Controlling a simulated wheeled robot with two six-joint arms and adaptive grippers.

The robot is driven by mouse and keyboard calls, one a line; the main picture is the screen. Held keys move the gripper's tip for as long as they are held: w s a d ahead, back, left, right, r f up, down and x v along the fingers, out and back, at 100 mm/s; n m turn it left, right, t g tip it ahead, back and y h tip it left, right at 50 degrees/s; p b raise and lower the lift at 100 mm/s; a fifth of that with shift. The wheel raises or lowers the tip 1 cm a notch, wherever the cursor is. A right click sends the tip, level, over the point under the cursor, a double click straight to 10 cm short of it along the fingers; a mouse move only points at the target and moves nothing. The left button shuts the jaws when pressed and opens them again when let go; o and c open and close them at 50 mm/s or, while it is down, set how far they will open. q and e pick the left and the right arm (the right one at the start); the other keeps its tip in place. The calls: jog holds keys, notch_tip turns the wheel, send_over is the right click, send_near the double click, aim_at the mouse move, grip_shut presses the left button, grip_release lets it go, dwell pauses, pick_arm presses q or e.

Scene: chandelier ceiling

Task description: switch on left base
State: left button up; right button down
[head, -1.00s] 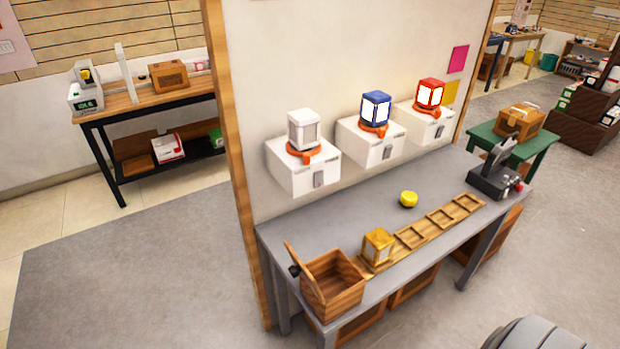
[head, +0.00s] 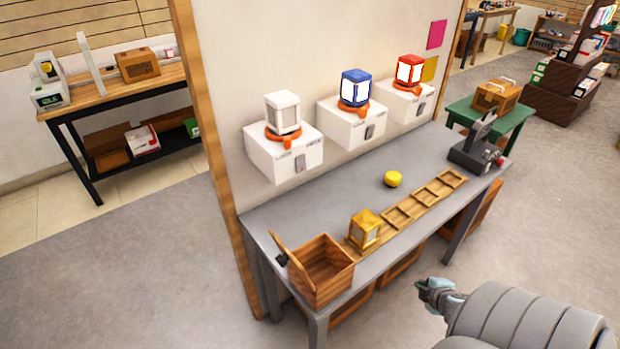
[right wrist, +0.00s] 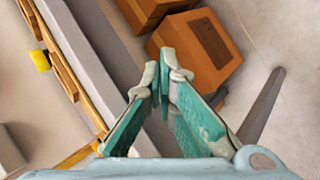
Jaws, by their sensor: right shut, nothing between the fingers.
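The left base (head: 284,158) is a white box on the wall with a grey switch (head: 300,165) on its front. A white lantern (head: 282,112) stands on it in an orange ring, and its panes look grey and unlit. The middle base (head: 350,126) carries a blue lantern (head: 355,88) and the right base (head: 412,105) a red lantern (head: 410,70), both with bright white panes. My right gripper (head: 424,287) is shut and empty in front of the table, well away from the bases. Its closed fingers also show in the right wrist view (right wrist: 160,74). My left gripper is out of view.
A grey table (head: 345,200) stands below the bases. On it are an open wooden box (head: 325,278), a yellow lantern (head: 365,231), a slotted wooden tray (head: 410,209), a yellow round object (head: 393,179) and a dark device (head: 476,155).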

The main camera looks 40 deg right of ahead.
jog(key=w+r+n+t, duration=0.3)
jog(key=w+r, duration=0.5)
jog(key=r, duration=0.1)
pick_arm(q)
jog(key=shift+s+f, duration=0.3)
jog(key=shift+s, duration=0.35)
pick_arm(e)
jog(key=w+a+r+n+t+y, duration=0.2)
jog(key=w+a+r, duration=0.3)
jog(key=a+r, duration=0.3)
jog(key=w+a+r+n+t+y, duration=0.3)
jog(key=a+r, duration=0.5)
jog(key=r, duration=0.3)
jog(key=w+n+t, duration=0.1)
jog(key=w+t, duration=0.1)
jog(key=w, duration=0.1)
jog(key=shift+w+r+y, duration=0.15)
jog(key=shift+r+y, duration=0.1)
jog(key=shift+y, duration=0.05)
jog(key=b, duration=0.8)
send_near(303, 171)
jog(key=w+f, duration=0.1)
jog(key=w, duration=0.5)
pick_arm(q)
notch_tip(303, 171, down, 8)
pick_arm(e)
jog(key=shift+w, duration=0.5)
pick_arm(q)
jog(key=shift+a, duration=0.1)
